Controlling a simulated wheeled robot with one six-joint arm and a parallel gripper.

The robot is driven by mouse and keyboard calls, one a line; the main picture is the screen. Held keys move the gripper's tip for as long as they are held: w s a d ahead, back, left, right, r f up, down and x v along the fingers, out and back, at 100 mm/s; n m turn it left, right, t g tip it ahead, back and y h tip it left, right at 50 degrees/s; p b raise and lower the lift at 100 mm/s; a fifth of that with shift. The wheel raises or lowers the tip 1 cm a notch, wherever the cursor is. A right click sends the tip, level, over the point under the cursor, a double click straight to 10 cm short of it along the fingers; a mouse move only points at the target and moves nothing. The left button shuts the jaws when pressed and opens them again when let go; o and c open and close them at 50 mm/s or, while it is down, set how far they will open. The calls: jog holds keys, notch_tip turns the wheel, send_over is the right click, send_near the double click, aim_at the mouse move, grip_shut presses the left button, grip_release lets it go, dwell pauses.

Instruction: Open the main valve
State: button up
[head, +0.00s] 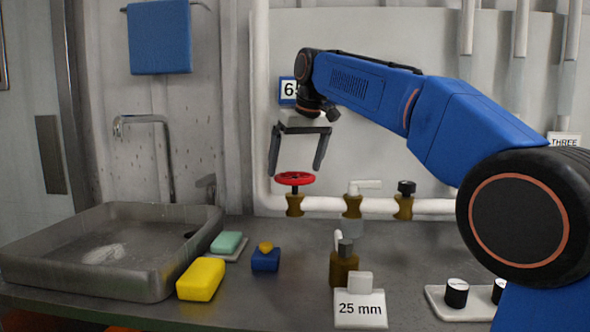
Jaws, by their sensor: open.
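A red round handwheel (294,178) sits on top of a brass valve body (295,204) on the white pipe at the back of the counter. My gripper (295,172) points down over the handwheel with its jaws open. One finger is to the left of the wheel and the other to the right, with the fingertips close to the wheel's height. I cannot tell whether either finger touches it. To the right on the same pipe are a brass valve with a white lever (353,200) and one with a black knob (404,197).
A metal sink (150,281) with a tap (160,130) is at left. A yellow sponge (201,279), a green soap (227,242), a blue block (265,260), a brass fitting (343,268) and a "25 mm" sign (360,309) stand in front. Black-and-white cylinders (457,293) are at right.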

jog(key=shift+x, duration=0.9)
jog(key=c, duration=0.9)
jog(key=shift+o, duration=0.3)
